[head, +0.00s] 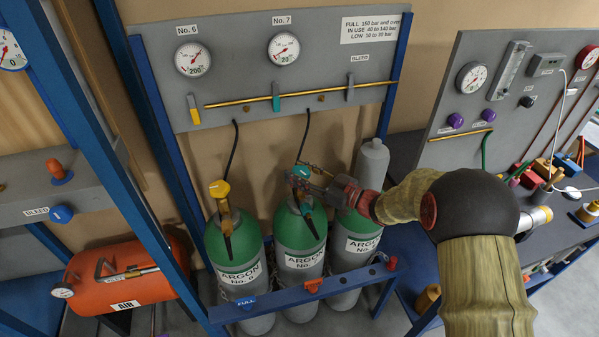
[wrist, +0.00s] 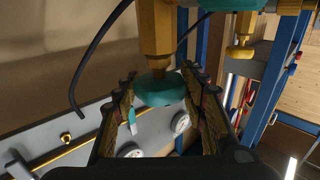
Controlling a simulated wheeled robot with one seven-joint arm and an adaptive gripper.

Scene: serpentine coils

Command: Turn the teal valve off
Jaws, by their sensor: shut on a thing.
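The teal valve (head: 299,172) is a small knob on top of the middle green and grey argon cylinder (head: 299,232). In the wrist view the teal knob (wrist: 162,92) sits on a brass stem (wrist: 155,35), between the two dark fingers. My gripper (head: 312,180) reaches in from the right at the cylinder's top and is shut on the knob. The fingers partly hide the knob in the head view. Its exact turn angle cannot be told. Another teal part (wrist: 250,5) shows at the top of the wrist view.
A cylinder with a yellow valve (head: 219,188) stands to the left; another cylinder (head: 357,245) stands to the right under my arm. A grey gauge panel (head: 240,75) with a brass pipe is behind. A blue rail (head: 345,288) runs in front. A black hose (wrist: 95,55) hangs close by.

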